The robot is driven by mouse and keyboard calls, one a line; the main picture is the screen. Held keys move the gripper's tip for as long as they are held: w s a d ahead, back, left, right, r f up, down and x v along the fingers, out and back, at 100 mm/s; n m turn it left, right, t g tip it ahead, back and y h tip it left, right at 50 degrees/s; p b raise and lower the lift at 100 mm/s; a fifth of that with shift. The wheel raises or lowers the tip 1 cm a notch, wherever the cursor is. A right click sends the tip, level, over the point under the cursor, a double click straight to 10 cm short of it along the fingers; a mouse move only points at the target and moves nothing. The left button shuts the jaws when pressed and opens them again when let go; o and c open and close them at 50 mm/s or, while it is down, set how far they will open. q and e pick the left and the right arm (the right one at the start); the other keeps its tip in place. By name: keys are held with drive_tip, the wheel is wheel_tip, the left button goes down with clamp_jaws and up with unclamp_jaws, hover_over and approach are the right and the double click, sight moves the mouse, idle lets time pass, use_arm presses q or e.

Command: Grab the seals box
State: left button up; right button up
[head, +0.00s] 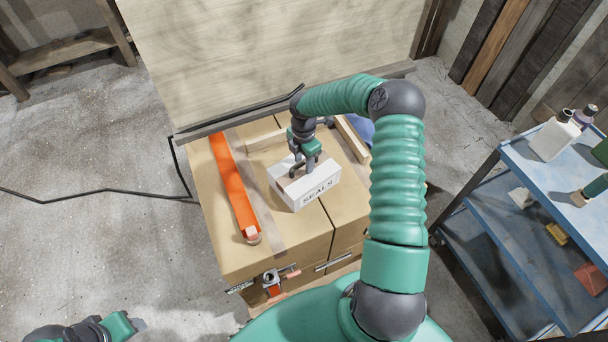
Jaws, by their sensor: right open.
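The seals box (319,194) is a small white carton with "SEALS" printed on its near side. It lies on top of the large brown cardboard boxes (225,239). My right gripper (302,168) is open and points down right at the top of the seals box. I cannot tell if the fingers touch it or straddle part of it. My right arm comes up from the bottom and bends over to the box. At the bottom left a part of my left arm shows; its gripper's fingers cannot be made out.
An orange level-like bar (236,185) lies left of the seals box. A large plywood panel (270,60) stands at the back. A blue cart (546,155) with bottles (553,135) stands at the right. A black cable (95,192) crosses the floor at left.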

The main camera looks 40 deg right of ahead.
drive_tip(key=shift+s+a+r, duration=0.1)
drive_tip(key=shift+a, duration=0.05)
drive_tip(key=shift+c, duration=1.4)
clamp_jaws()
drive_tip(key=shift+d, duration=0.2)
